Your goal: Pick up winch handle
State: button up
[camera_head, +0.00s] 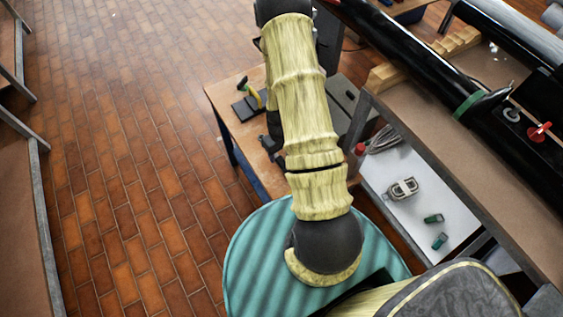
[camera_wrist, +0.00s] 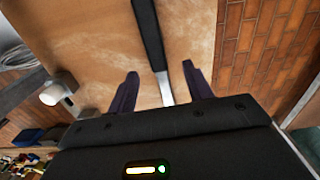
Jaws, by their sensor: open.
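In the wrist view, a long black bar with a pale metal end (camera_wrist: 150,38), which looks like the winch handle, lies over the wooden tabletop (camera_wrist: 95,40). It runs from the top edge down into the space between my fingers. My gripper (camera_wrist: 160,69) is open, with one dark finger on each side of the bar and a gap on both sides. The bar's far end is out of frame, and its near end meets the edge of my gripper body. In the head view, my arm hides my gripper and the bar.
In the head view, a tool with a yellow-green handle (camera_head: 255,97) and a dark block (camera_head: 244,109) are on the wooden table (camera_head: 222,98). A white shelf (camera_head: 385,172) at right holds a grey block (camera_head: 403,188) and small green items. Brick floor lies open at left.

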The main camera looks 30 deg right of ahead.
aim_at(281, 161)
jog(key=shift+f, duration=0.25)
jog(key=shift+d+f+p, duration=0.15)
jog(key=shift+f+p, duration=0.1)
jog(key=shift+f, duration=1)
jog(key=shift+d+f+p, duration=0.1)
jog(key=shift+f+p, duration=0.15)
jog(key=shift+f, duration=0.95)
grip_shut()
